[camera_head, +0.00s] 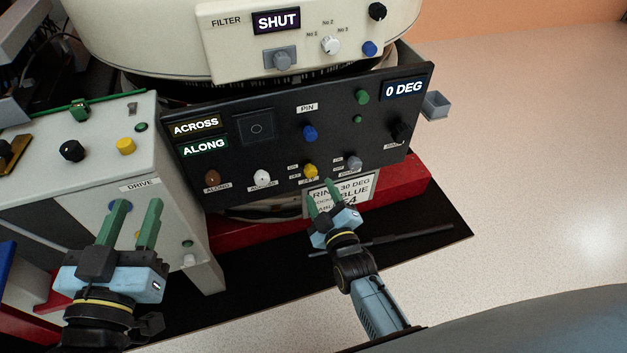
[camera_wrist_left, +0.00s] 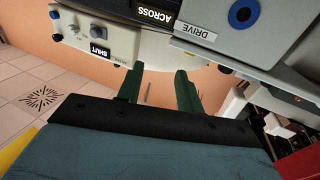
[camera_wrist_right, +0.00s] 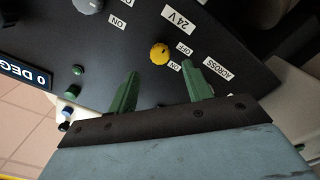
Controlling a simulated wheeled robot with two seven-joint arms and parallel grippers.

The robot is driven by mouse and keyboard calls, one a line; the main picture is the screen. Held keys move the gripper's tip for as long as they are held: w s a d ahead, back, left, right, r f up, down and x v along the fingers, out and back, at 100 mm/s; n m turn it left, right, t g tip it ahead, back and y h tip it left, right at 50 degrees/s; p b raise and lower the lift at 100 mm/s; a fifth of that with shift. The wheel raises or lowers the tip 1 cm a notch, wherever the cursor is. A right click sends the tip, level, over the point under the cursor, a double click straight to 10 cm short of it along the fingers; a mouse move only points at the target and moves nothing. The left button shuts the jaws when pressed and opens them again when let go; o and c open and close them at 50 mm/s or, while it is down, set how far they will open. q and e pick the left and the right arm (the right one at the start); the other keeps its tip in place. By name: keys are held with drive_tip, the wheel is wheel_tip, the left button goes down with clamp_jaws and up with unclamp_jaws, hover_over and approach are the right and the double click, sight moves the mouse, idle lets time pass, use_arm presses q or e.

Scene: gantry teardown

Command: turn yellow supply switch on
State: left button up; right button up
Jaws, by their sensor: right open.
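The yellow supply switch (camera_head: 310,171) is a small yellow knob low on the black control panel (camera_head: 240,168), with small labels beside it. In the right wrist view the yellow knob (camera_wrist_right: 159,54) sits by the labels ON, OFF and 24 V, beyond and between my fingertips. My right gripper (camera_head: 322,194) is open and empty, just below and in front of the knob, apart from it. It shows in the right wrist view (camera_wrist_right: 160,88). My left gripper (camera_head: 136,215) is open and empty in front of the grey DRIVE cabinet, and shows in the left wrist view (camera_wrist_left: 160,85).
A grey knob (camera_head: 354,163) and a white knob (camera_head: 262,177) flank the yellow one. A blue knob (camera_head: 310,133) is above it. A white sign (camera_head: 342,192) hangs below the panel, close to my right gripper. Displays read ACROSS, ALONG, 0 DEG and SHUT.

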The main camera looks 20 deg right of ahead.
sight(312, 175)
drive_tip(key=w+b, duration=0.1)
drive_tip(key=w, duration=0.3)
drive_tip(key=shift+w+a+b, duration=0.1)
drive_tip(key=shift+w+b, duration=0.05)
drive_tip(key=shift+b, duration=0.2)
use_arm(q)
wheel_tip(312, 175, up, 8)
drive_tip(key=s+t+h, duration=0.2)
drive_tip(key=t, duration=0.4)
drive_tip(key=shift+s+d+f+b, duration=0.15)
drive_tip(key=shift+d+f+b, duration=0.1)
drive_tip(key=shift+b, duration=0.05)
use_arm(e)
drive_tip(key=shift+w, duration=0.9)
drive_tip(key=c, duration=1)
